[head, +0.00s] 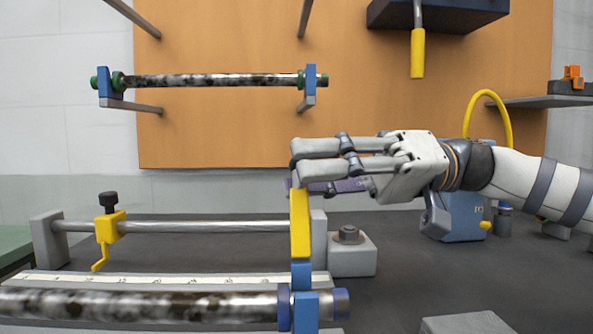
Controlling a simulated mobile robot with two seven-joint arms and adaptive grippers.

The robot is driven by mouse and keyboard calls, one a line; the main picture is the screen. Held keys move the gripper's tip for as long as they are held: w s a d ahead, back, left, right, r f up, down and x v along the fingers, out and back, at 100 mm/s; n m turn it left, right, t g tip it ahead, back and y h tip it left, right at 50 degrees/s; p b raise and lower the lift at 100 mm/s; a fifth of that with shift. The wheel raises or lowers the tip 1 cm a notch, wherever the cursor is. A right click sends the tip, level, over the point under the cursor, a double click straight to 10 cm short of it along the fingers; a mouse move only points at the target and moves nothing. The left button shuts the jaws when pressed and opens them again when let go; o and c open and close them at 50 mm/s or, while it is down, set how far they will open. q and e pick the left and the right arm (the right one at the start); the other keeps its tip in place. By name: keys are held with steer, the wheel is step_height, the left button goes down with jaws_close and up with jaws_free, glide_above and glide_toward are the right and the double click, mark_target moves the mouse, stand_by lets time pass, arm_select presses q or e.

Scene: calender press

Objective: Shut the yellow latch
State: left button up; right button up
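The yellow latch (300,222) is a flat upright bar standing on a blue bracket (304,308) at the right end of the lower speckled roller (150,304). It points up, clear of the roller, which lies to its left. Nothing is held between the fingers. My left gripper is not in view.
A steel rod (190,226) with a yellow clamp (110,232) runs behind the roller. A grey block (351,254) with a knob stands right of the latch. Another roller (210,80) hangs on the orange panel (230,130).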

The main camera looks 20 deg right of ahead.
steer(key=shift+a, duration=1)
jaws_close()
steer(key=shift+w, duration=0.1)
